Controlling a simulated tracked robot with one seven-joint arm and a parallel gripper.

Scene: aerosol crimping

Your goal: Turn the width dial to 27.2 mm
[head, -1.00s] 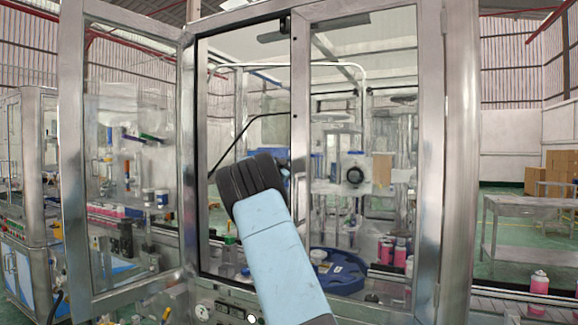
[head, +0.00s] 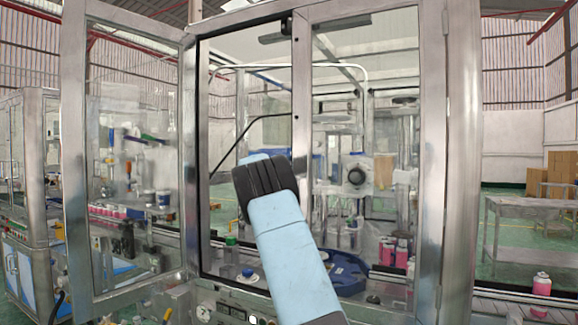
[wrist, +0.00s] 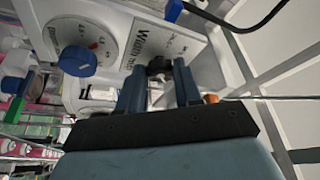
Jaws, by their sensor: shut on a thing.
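The width dial (wrist: 158,64) is a small black knob below the printed "Width mm" label on a white panel in the wrist view. The two blue fingers of my gripper (wrist: 160,76) stand on either side of it and are shut on it. The fingers and the angle hide most of the knob and any scale around it, so I cannot read its setting. In the head view my arm hides the gripper and the width dial.
A second dial with a blue knob (wrist: 77,60) and a numbered white face is on the same panel, left of my gripper. A dark cable (wrist: 245,22) runs past at upper right. The metal door frame (head: 432,150) stands right of my arm; a blue round tray (head: 345,272) lies lower inside.

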